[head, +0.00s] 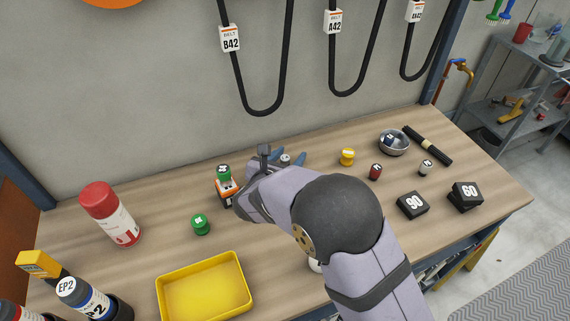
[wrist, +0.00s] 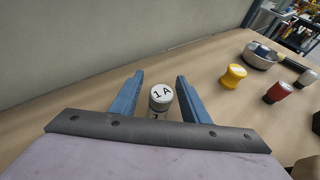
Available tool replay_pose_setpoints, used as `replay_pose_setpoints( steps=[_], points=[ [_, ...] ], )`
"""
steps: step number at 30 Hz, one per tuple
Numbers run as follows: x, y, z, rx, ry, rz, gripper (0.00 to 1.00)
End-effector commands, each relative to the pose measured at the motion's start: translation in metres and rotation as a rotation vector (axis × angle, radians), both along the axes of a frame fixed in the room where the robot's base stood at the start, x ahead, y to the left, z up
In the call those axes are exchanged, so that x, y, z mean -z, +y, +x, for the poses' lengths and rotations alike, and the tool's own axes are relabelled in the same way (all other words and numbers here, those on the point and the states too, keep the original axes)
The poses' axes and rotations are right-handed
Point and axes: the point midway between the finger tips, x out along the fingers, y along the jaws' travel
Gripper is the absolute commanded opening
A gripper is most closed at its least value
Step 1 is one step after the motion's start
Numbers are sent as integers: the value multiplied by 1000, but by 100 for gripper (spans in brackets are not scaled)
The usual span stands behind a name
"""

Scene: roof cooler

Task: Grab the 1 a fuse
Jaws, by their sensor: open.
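The 1 A fuse (wrist: 161,95) is a small cylinder with a white top marked "1 A", standing upright on the bench.
A yellow spool-shaped piece (head: 347,157), a red fuse (head: 375,172), a white fuse (head: 425,167) and a metal bowl (head: 394,146) stand to the right. Left are a green-topped piece (head: 224,172), another green piece (head: 200,225) and a yellow tray (head: 204,290). The wall is close behind.

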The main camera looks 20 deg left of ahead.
Motion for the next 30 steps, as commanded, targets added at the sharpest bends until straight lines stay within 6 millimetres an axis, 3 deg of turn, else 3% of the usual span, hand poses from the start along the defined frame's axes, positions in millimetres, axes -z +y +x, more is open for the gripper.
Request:
replay_pose_setpoints(
  steps=[6, 12, 23, 30],
  points=[
    [1, 0, 1, -1, 0, 0, 42],
    [1, 0, 0, 0, 0, 0, 0],
    [-3, 0, 0, 1, -1, 2, 0],
    [-32, 0, 1, 1, -4, 5, 0]
  ],
)
